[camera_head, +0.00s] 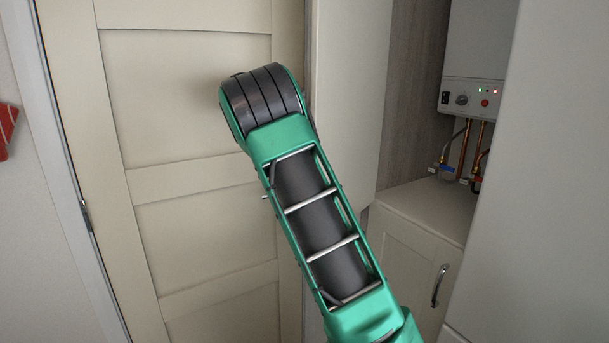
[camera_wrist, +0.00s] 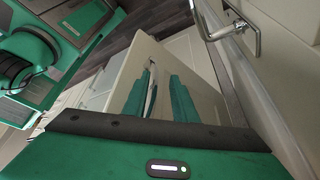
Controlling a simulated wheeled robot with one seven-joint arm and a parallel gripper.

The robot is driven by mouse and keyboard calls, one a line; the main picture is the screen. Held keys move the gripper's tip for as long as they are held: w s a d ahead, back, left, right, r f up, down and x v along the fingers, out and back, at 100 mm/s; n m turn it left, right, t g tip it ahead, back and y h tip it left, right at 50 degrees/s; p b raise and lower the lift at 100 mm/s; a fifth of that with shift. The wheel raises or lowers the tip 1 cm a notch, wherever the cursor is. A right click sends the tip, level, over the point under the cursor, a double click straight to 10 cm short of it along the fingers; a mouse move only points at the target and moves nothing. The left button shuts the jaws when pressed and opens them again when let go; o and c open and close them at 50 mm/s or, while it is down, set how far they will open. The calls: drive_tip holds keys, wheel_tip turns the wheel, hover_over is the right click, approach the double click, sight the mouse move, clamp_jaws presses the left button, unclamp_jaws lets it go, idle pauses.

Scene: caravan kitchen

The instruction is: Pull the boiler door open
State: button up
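The boiler (camera_head: 473,75) hangs in an alcove at the right of the head view, its control panel lit and uncovered. A pale panel (camera_head: 350,90), seemingly the boiler door, stands swung out left of the alcove. The wrist view shows a cream panel (camera_wrist: 205,82), probably the same door, in front of my gripper (camera_wrist: 161,73). My two green fingers are apart. A thin curved metal handle (camera_wrist: 153,98) shows between them, close to the left finger; I cannot tell whether they touch it. My arm hides my gripper in the head view.
A large panelled door (camera_head: 200,215) stands close behind my arm. Its lever handle (camera_wrist: 238,28) juts out at the wrist view's top right. A lower cupboard (camera_head: 410,265) with a handle sits under the boiler. A tall white panel (camera_head: 540,190) bounds the right.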

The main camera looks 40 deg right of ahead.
drive_tip(key=v, duration=1)
drive_tip(key=shift+w+r, duration=0.15)
drive_tip(key=shift+r, duration=0.2)
